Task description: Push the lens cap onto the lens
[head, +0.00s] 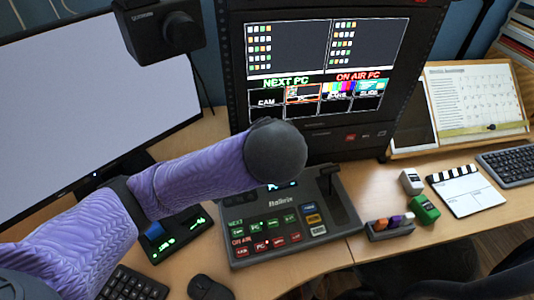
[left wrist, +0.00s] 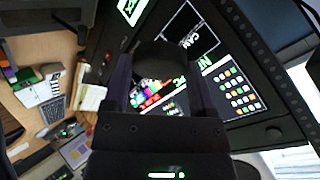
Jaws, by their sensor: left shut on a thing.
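My left gripper (left wrist: 160,76) is shut on a dark round piece, which looks like the lens cap (left wrist: 158,60), held between its two fingers in the left wrist view. In the head view my left arm reaches in from the left and ends in a dark rounded part in front of the big screen; the jaws and cap cannot be made out there. A black camera (head: 160,32) is at the top left of the head view, cut off by the frame's top edge. Its lens cannot be clearly told. My right gripper is not in view.
A switcher panel (head: 285,232) lies on the desk below my arm. A large monitor (head: 325,70) stands behind it and a pale screen (head: 85,95) at the left. A clapperboard (head: 468,192), a green block (head: 424,209) and a marker holder (head: 390,231) lie at the right.

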